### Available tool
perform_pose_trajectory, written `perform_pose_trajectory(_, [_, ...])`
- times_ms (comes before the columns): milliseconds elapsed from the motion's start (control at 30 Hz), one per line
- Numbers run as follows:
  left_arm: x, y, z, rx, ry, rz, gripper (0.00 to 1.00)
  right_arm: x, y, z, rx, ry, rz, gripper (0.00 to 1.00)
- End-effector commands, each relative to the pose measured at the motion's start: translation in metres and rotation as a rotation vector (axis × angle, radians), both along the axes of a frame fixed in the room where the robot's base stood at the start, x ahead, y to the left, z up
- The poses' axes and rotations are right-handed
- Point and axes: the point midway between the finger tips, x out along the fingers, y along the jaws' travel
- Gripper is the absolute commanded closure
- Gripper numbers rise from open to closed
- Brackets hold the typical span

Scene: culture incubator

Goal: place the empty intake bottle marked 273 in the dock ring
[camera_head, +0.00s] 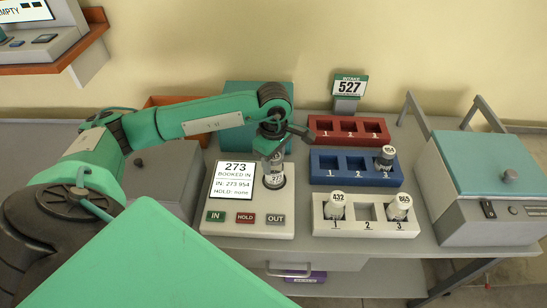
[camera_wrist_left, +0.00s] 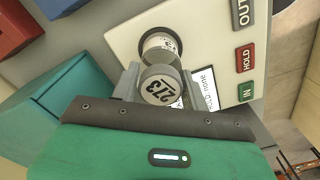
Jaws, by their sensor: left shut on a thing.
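The bottle marked 273 (camera_head: 275,179) is clear with a grey cap and looks empty. It stands about upright at the dock ring (camera_head: 265,184) on the white booking panel (camera_head: 216,222). My left gripper (camera_head: 271,143) is shut on it from above. In the left wrist view the cap marked 273 (camera_wrist_left: 161,87) sits between the fingers of the left gripper (camera_wrist_left: 160,88), with the dock ring (camera_wrist_left: 158,40) just beyond. I cannot tell whether the base is fully seated. My right gripper is not in view.
The screen (camera_head: 233,180) reads "273 booked in". A red rack (camera_head: 349,130) is empty; a blue rack (camera_head: 355,181) and a white rack (camera_head: 367,229) hold capped bottles. A grey machine with a teal lid (camera_head: 490,165) stands right. An orange-brown tray and teal box are behind my arm.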

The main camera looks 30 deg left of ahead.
Motion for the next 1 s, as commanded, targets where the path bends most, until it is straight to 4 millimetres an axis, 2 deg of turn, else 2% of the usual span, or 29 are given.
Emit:
perform_pose_trajectory(233, [0.0,0.0,-0.005,0.0,-0.001,0.0,0.76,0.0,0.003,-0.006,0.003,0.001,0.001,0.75])
perform_pose_trajectory(267, [0.0,0.0,-0.003,0.0,-0.001,0.0,0.49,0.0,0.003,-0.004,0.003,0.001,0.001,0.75])
perform_pose_trajectory(333, [0.0,0.0,-0.002,0.0,-0.001,0.0,0.35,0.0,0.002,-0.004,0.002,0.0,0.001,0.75])
perform_pose_trajectory(367, [0.0,0.0,-0.002,0.0,-0.001,0.0,0.33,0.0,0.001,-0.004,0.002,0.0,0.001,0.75])
perform_pose_trajectory(767, [0.0,0.0,0.004,0.0,0.0,0.0,0.33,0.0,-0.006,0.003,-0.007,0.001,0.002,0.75])
perform_pose_trajectory(867, [0.001,0.0,0.016,0.0,-0.004,0.0,0.33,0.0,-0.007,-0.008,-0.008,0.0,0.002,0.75])
perform_pose_trajectory(1000, [0.001,0.0,0.046,0.0,-0.006,-0.001,0.33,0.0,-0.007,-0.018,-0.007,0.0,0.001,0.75])
